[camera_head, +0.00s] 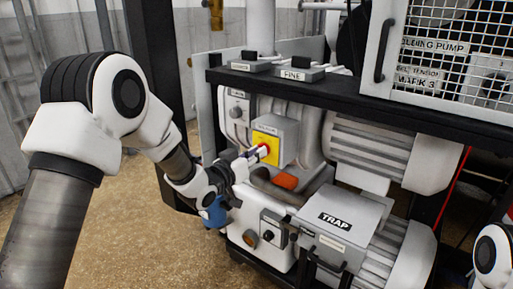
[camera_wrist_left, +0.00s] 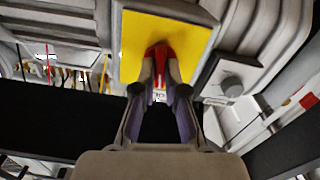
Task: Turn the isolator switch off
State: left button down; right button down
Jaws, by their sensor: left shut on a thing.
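The isolator switch is a grey box (camera_head: 287,134) with a yellow plate (camera_head: 269,143) and a red handle (camera_head: 263,151), mounted on the pump unit. In the left wrist view the yellow plate (camera_wrist_left: 140,35) fills the upper middle. My left gripper (camera_head: 256,155) reaches the switch from the left. In the left wrist view its two fingers (camera_wrist_left: 160,78) are shut on the red handle (camera_wrist_left: 160,55), which shows between them. The fingers hide part of the handle. My right gripper is out of view.
A grey box labelled TRAP (camera_head: 345,218) sits below and right of the switch. A dark shelf edge (camera_head: 340,98) runs above it, with a FINE block (camera_head: 297,74) on top. An orange part (camera_head: 285,182) lies under the switch. Open floor (camera_head: 150,240) is at the left.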

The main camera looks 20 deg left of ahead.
pick_arm(q)
jog(key=shift+r+n+p, duration=0.1)
jog(key=shift+n+p, duration=0.8)
jog(key=shift+n, duration=1.1)
jog(key=c, duration=1.2)
grip_release()
jog(key=shift+w, duration=0.1)
jog(key=shift+a, duration=0.1)
jog(key=v, duration=1.2)
